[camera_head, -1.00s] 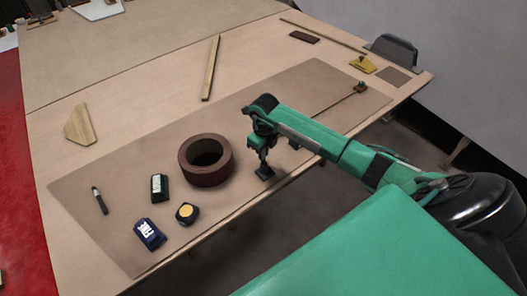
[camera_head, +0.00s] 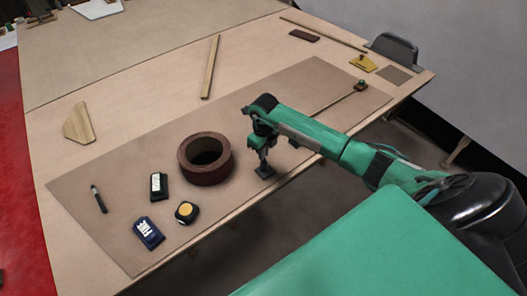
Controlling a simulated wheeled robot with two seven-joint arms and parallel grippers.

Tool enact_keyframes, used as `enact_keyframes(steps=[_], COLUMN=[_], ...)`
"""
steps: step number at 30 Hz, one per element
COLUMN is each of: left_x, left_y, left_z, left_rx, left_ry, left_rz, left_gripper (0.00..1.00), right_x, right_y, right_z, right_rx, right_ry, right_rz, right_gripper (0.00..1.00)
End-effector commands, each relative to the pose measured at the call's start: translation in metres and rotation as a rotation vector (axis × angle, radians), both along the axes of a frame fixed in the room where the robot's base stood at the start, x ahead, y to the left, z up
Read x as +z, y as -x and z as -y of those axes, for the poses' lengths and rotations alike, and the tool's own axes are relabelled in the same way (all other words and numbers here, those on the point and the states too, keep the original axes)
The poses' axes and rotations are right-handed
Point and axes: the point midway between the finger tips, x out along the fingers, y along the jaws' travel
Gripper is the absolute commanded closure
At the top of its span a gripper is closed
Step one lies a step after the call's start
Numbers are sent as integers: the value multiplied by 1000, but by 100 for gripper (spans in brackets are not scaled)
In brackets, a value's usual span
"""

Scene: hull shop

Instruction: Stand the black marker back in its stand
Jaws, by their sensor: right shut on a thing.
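A slim black pen-shaped thing with a grey end, which looks like the black marker (camera_head: 98,200), lies on its side at the left of the brown mat. My right gripper (camera_head: 264,163) points down at the mat's front edge, right of the dark red ring, far from that pen-shaped thing. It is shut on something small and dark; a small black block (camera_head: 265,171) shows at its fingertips. I cannot tell whether this block is the stand, nor whether it touches the table. My left gripper is not in view.
The dark red ring (camera_head: 214,175) stands left of my right gripper. A dark green block (camera_head: 159,186), a blue block (camera_head: 148,232) and a black-and-yellow round-faced thing (camera_head: 187,212) sit near the marker. The brown mat (camera_head: 110,245) is otherwise mostly clear.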

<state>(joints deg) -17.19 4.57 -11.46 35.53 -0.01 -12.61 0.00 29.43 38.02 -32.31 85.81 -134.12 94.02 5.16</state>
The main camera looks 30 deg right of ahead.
Motion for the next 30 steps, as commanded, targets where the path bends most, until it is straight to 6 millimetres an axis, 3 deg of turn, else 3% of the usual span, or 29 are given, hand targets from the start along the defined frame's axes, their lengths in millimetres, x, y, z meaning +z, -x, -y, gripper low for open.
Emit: enact_keyframes(steps=[17, 18, 21, 30], left_x=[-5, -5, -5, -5], left_y=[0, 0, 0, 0], left_z=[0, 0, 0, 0], left_rx=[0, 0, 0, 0], left_ry=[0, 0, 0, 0], left_rz=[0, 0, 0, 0], left_gripper=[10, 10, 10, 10], right_x=[-4, -4, -4, -2], right_y=[0, 0, 0, 0], right_z=[0, 0, 0, 0], right_rx=[0, 0, 0, 0], right_ry=[0, 0, 0, 1], right_rz=[0, 0, 0, 1], right_gripper=[100, 81, 63, 63])
